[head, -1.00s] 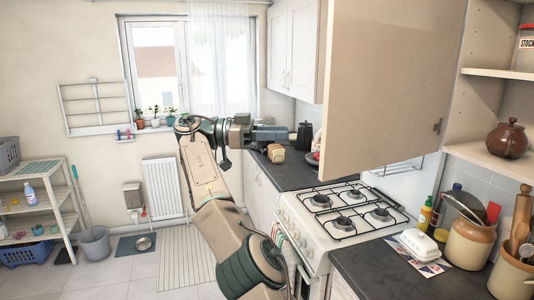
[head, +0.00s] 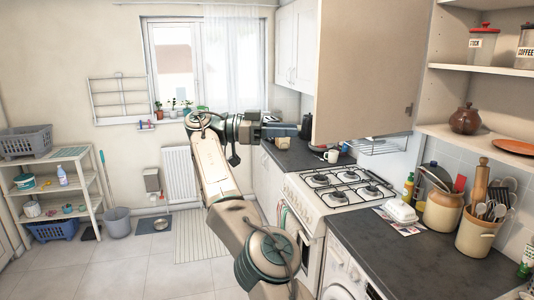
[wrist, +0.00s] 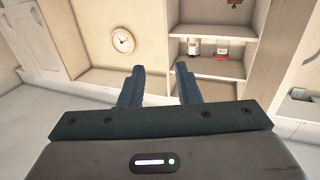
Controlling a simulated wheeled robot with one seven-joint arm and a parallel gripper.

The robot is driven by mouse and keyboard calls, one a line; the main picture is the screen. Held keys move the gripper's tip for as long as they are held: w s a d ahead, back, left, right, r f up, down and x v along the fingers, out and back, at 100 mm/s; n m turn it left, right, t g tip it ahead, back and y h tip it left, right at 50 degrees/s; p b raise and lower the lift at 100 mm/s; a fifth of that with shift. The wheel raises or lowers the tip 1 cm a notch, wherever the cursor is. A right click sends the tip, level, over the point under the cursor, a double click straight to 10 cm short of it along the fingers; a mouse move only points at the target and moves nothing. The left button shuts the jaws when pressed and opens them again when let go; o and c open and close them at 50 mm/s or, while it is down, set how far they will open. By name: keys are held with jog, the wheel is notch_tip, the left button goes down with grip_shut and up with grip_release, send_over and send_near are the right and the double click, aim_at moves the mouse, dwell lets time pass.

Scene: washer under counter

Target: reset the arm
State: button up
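My arm is raised and bent in the middle of the head view, with my gripper (head: 283,131) pointing to the right, level with the space above the far counter. In the wrist view my gripper (wrist: 161,88) shows two dark fingers standing apart with a gap between them. Nothing is held between them. Beyond the fingers the wrist view shows shelves and a clock, all well away from the fingertips.
An open cupboard door (head: 366,75) hangs to the right of my gripper. Below are the white gas stove (head: 306,203) and the dark near counter (head: 385,262) with a butter dish (head: 401,211) and jars.

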jog(key=d+n+g+y+b, duration=0.1)
jog(key=d+n+g+y, duration=0.3)
jog(key=d, duration=1.6)
jog(key=s+d+f+n+t+y+b, duration=0.1)
jog(key=s+d+f+n+t+y, duration=0.1)
jog(key=d+f+t+y, duration=0.3)
jog(key=s+d+f+n+t+y+b, duration=0.15)
jog(key=s+f+n+y, duration=0.35)
jog(key=s+f, duration=0.5)
jog(key=s+a+f+n+t+y+b, duration=0.1)
jog(key=s+a+f+n+y, duration=0.1)
jog(key=s+a+f, duration=0.5)
jog(key=s+a+f+n+t+y+b, duration=0.1)
jog(key=s+a+f+n+y+b, duration=0.1)
jog(key=s+a+f+n, duration=0.3)
jog(key=s+a+f, duration=0.3)
jog(key=s+f, duration=0.3)
jog(key=s, duration=0.2)
jog(key=shift+s+a+f+n, duration=0.25)
jog(key=shift+s+f+n, duration=0.05)
jog(key=shift+s, duration=0.1)
jog(key=shift+t, duration=0.25)
